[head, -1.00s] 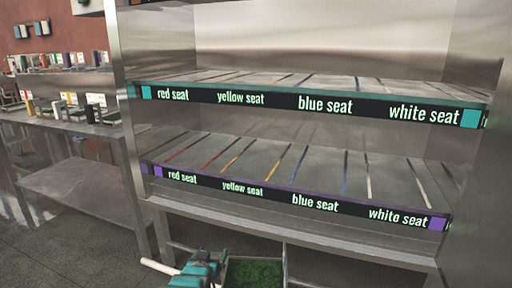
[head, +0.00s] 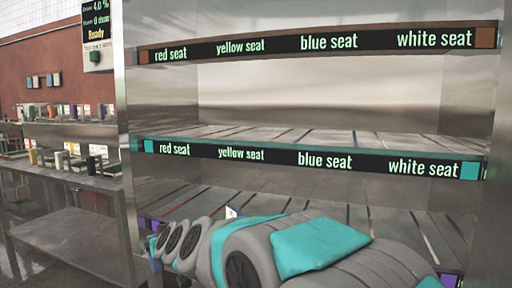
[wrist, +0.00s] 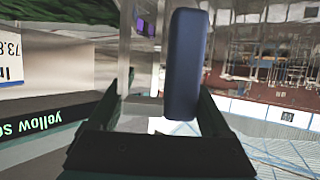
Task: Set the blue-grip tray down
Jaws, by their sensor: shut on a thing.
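In the wrist view, a dark blue upright grip (wrist: 187,65) stands between the fingers of my gripper (wrist: 166,100), which is shut on it. The tray body is not clearly visible. In the head view, my arm crosses in front of the lower shelf and hides most of it; I cannot make out the tray there. The middle shelf (head: 310,138) has a teal-ended strip reading red, yellow, blue and white seat. Its visible surface is bare apart from coloured divider lines. The lower shelf (head: 415,212) shows only in part.
A top shelf strip (head: 320,42) with brown ends runs above. Metal side walls close the rack left and right. A side bench (head: 70,165) with several small items stands at the left. In the wrist view, a white printed panel (wrist: 10,65) and a "yellow" strip (wrist: 35,130) are close at left.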

